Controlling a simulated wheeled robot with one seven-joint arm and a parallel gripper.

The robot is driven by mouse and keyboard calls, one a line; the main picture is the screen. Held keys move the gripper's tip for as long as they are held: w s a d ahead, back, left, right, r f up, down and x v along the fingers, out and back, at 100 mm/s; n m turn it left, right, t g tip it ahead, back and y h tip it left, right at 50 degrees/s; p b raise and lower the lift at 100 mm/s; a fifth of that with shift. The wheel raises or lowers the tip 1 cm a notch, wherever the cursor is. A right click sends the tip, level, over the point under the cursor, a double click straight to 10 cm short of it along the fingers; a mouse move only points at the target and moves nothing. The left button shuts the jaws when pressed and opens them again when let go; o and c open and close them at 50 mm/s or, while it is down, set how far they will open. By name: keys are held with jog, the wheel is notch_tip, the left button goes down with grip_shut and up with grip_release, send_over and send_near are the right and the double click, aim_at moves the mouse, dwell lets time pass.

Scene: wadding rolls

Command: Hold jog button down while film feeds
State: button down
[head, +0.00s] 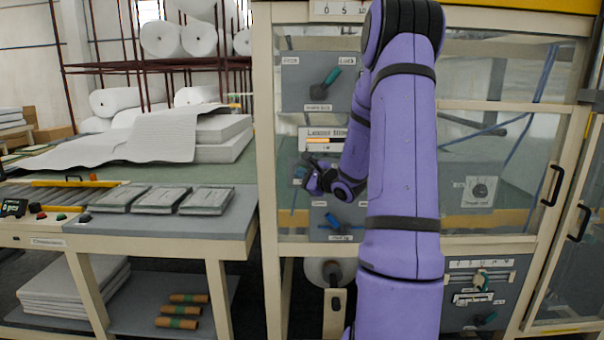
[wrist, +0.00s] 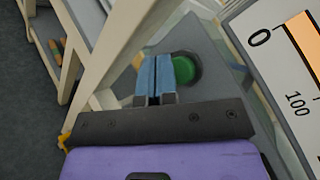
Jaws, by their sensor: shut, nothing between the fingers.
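A round green button (wrist: 186,68) sits on a grey panel in the wrist view; I see no readable label by it. My gripper (wrist: 157,62) has its two blue fingers shut together with nothing between them. The fingertips overlap the button's left edge in the picture. I cannot tell whether they touch it or whether it is pressed. In the head view my gripper (head: 306,165) is at the machine front, just below a labelled gauge (head: 322,141) with an orange bar. The gauge also shows large in the wrist view (wrist: 285,60). The button is not clear in the head view.
A grey panel with a green-handled lever (head: 333,76) is above, and a blue lever (head: 334,221) is below. A knob plate (head: 480,192) is to the right, partly beyond my arm. A grey bench (head: 160,225) with flat packs stands left.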

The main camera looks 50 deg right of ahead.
jog(key=shift+w+d, duration=0.15)
jog(key=shift+w+d, duration=0.15)
jog(key=shift+d, duration=0.05)
jog(key=shift+w+d, duration=0.25)
jog(key=shift+d, duration=0.05)
dwell(2.5)
jog(key=shift+s+a, duration=0.1)
jog(key=shift+a, duration=0.05)
dwell(2.0)
jog(key=shift+s+a, duration=0.45)
jog(key=shift+a, duration=0.1)
jog(key=shift+s+a, duration=1.65)
jog(key=shift+a, duration=0.2)
